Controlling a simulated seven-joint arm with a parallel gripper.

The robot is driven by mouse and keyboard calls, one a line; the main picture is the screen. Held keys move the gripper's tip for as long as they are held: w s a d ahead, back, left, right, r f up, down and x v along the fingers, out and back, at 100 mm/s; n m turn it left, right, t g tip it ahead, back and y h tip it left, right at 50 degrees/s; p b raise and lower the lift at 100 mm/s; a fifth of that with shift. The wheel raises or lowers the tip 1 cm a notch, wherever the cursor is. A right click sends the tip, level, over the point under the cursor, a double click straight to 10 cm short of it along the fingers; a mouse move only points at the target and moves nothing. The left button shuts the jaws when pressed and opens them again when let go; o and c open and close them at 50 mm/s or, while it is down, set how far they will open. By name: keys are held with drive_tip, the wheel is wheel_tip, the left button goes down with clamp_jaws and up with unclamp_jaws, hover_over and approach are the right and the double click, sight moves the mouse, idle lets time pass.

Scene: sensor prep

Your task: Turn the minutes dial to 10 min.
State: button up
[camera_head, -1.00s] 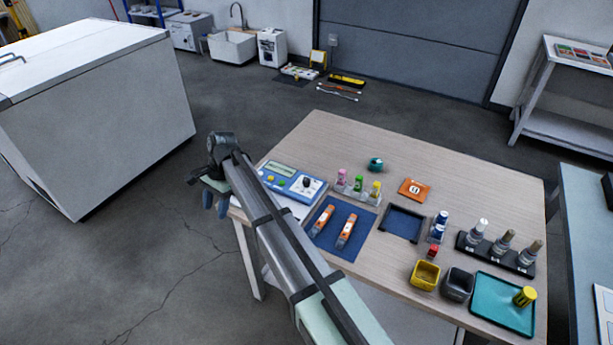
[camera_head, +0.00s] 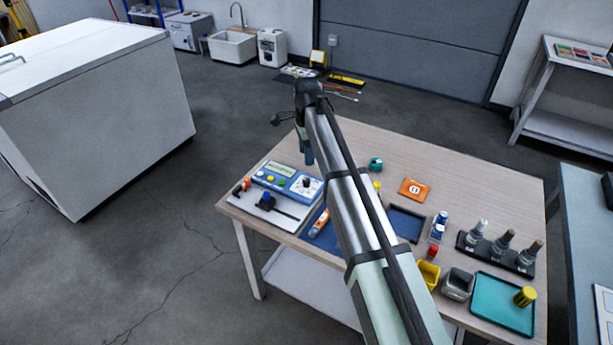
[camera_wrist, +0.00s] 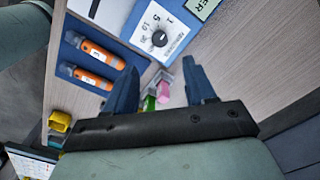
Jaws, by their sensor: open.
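The blue timer box (camera_head: 287,180) stands at the left of the table, with a display and coloured buttons. Its black minutes dial (camera_head: 306,182) is on a white plate at its right end. In the wrist view the dial (camera_wrist: 158,38) shows with numbers around it and lies beyond the fingertips, untouched. Where its pointer stands is too small to tell. My gripper (camera_head: 308,158) is above the table, just behind the dial in the head view. In the wrist view my gripper (camera_wrist: 160,72) is open, its two blue fingers apart and nothing held.
A pink vial (camera_wrist: 163,90) and a green vial (camera_wrist: 150,103) show between the fingers. Orange tools (camera_wrist: 88,76) lie on a blue mat (camera_wrist: 67,52). A white board (camera_head: 268,210) with a caliper lies before the timer. My arm hides part of the table.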

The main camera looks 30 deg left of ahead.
sight(307, 180)
wheel_tip(307, 180, down, 10)
drive_tip(key=shift+f, duration=0.15)
idle(0.3)
clamp_jaws()
idle(0.5)
